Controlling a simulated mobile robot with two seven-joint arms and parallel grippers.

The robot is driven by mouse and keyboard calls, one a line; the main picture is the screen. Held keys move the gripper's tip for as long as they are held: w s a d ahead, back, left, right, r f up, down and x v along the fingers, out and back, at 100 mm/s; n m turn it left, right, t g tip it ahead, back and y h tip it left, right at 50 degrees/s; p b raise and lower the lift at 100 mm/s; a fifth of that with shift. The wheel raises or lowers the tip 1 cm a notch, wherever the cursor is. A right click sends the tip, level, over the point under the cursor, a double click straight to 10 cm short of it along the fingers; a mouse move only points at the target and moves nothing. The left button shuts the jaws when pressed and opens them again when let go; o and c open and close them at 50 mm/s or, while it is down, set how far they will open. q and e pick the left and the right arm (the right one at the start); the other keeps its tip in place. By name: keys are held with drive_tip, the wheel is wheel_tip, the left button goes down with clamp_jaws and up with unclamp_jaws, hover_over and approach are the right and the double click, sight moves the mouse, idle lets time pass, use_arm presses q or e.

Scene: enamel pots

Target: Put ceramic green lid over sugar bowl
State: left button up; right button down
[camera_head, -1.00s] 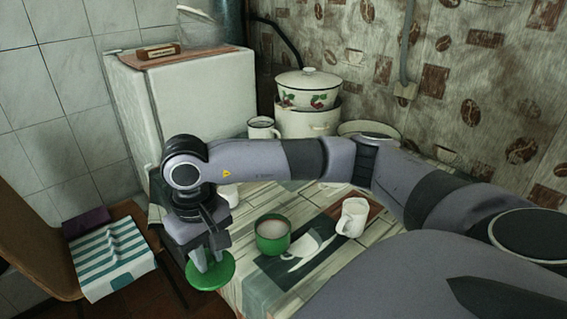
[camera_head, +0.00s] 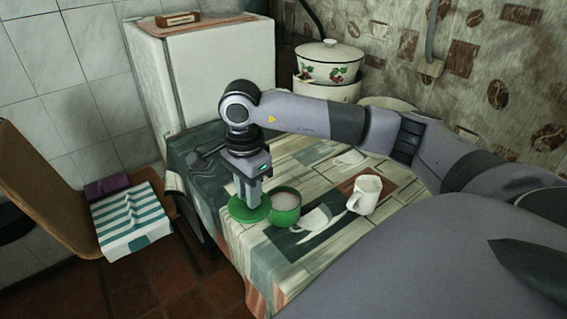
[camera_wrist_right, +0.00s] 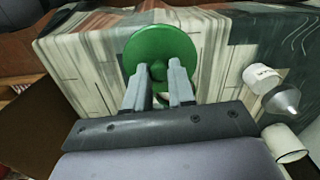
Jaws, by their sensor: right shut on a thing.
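My right gripper (camera_head: 250,203) points down and is shut on the knob of the round green lid (camera_head: 246,212). The lid also shows in the right wrist view (camera_wrist_right: 158,42), roughly level, with both fingers at its knob. The green sugar bowl (camera_head: 288,213) stands upright on the table, its open top showing pale contents. The lid is just left of the bowl in the head view, and their outlines meet there. I cannot tell whether they touch or how high the lid is. The bowl is not clearly seen in the right wrist view. My left gripper is not in view.
A white mug (camera_head: 366,190) stands right of the bowl on the patterned table (camera_head: 262,262). A white cabinet (camera_head: 212,72) and an enamel pot (camera_head: 330,66) are behind. A chair with a striped cloth (camera_head: 127,218) is at the left. The table front is clear.

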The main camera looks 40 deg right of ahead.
drive_tip(key=d+m, duration=0.1)
drive_tip(key=m, duration=0.1)
drive_tip(key=d+m, duration=0.1)
drive_tip(key=m, duration=0.1)
drive_tip(key=d+m, duration=0.1)
drive_tip(key=m, duration=0.1)
drive_tip(key=shift+w+m, duration=0.3)
drive_tip(key=d+m, duration=0.7)
drive_tip(key=m, duration=0.9)
drive_tip(key=shift+w+d+r, duration=0.15)
drive_tip(key=shift+w+d, duration=0.1)
drive_tip(key=shift+d, duration=0.1)
drive_tip(key=shift+p, duration=0.35)
wheel_tip(320, 180, down, 6)
drive_tip(key=b, duration=0.3)
drive_tip(key=shift+b, duration=0.3)
